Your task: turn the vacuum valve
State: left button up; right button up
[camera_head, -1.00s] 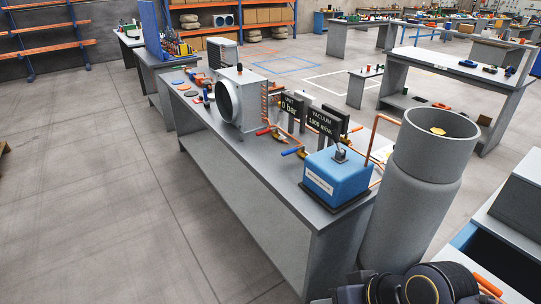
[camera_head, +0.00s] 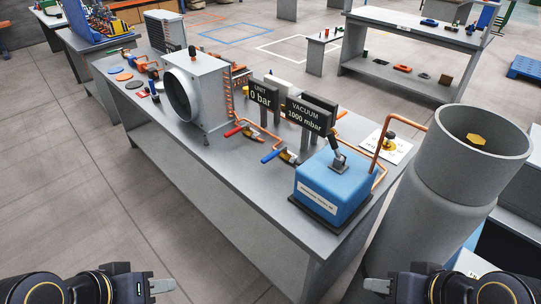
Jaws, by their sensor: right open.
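On the grey bench (camera_head: 255,220), a copper pipe line carries a valve with a red handle (camera_head: 235,131) and a valve with a blue handle (camera_head: 272,156). The blue handle lies below the sign reading VACUUM 1000 mbar (camera_head: 305,114). A blue pump box (camera_head: 333,185) with a black switch-like part on top stands to its right. My right gripper (camera_head: 376,286) is open and empty at the bottom right, before the bench.
A fan unit (camera_head: 196,95) stands left of the valves. A sign reading UNIT 0 bar (camera_head: 261,96) stands behind the pipe. A tall grey cylinder (camera_head: 440,200) stands at the bench's right end. Open floor lies in front of the bench on the left.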

aim_at(266, 159)
jog(key=i+j, duration=0.3)
jog(key=j, duration=0.15)
jog(key=i+j+u, duration=0.1)
jog(key=i+j, duration=0.15)
jog(key=j, duration=0.25)
jog(key=i+j, duration=0.3)
jog(key=j+u, duration=0.05)
jog(key=j, duration=0.1)
